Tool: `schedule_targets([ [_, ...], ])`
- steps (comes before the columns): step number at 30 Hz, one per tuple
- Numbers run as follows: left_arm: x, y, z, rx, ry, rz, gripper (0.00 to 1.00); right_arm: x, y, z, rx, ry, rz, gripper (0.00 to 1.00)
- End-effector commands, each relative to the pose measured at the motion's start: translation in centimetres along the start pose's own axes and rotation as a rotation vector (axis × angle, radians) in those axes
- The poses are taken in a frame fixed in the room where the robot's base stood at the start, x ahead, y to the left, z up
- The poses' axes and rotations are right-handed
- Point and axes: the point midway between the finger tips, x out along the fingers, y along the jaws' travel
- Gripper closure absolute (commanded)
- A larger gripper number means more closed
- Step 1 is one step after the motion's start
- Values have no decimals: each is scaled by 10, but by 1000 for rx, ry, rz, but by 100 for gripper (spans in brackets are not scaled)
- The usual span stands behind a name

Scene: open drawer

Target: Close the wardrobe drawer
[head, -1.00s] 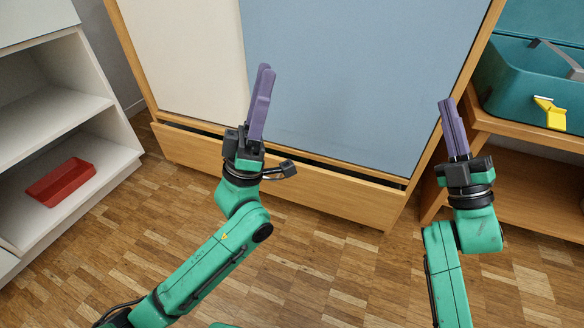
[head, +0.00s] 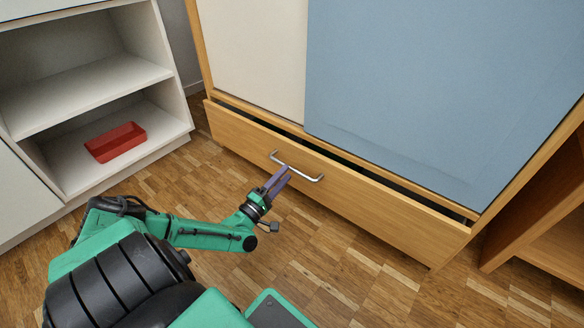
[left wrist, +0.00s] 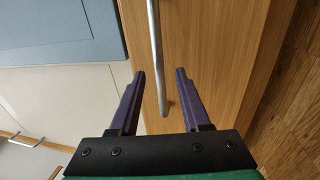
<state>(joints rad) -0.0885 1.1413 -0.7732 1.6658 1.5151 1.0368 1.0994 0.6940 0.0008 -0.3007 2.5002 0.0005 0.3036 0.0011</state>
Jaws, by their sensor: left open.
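The wardrobe (head: 400,90) has a cream door and a blue door above a wooden drawer (head: 375,205). The drawer stands partly open, with a dark gap along its top edge. A silver bar handle (head: 297,170) is on its front. My left gripper (head: 282,174) is open at the handle, near its middle in the head view. In the left wrist view, the handle (left wrist: 157,55) runs between the two purple fingers (left wrist: 157,85), apart from both, with the drawer front (left wrist: 205,50) behind. My right gripper is out of view.
A white shelf unit (head: 90,75) with a red tray (head: 115,142) stands at the left. A wooden shelf (head: 545,215) stands at the right. The parquet floor (head: 340,270) before the drawer is clear.

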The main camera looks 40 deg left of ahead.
Motion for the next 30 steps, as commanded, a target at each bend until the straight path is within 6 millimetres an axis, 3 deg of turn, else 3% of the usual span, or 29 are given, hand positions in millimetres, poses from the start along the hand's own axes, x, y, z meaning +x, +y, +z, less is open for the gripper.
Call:
schedule_targets([
  [1, 11, -5, 0, 0, -1, 5, 53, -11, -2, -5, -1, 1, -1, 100],
  [6, 35, -2, 0, 0, -1, 2, 53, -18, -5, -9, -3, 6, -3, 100],
  [14, 39, 1, 0, 0, -1, 0, 53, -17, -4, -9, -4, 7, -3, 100],
  [16, 39, 1, 0, 0, -1, 0, 72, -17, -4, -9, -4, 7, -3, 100],
  [18, 38, 1, 0, 0, -1, 0, 99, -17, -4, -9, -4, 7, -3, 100],
  [30, 38, 0, 1, 0, -1, 0, 100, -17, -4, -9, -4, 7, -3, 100],
])
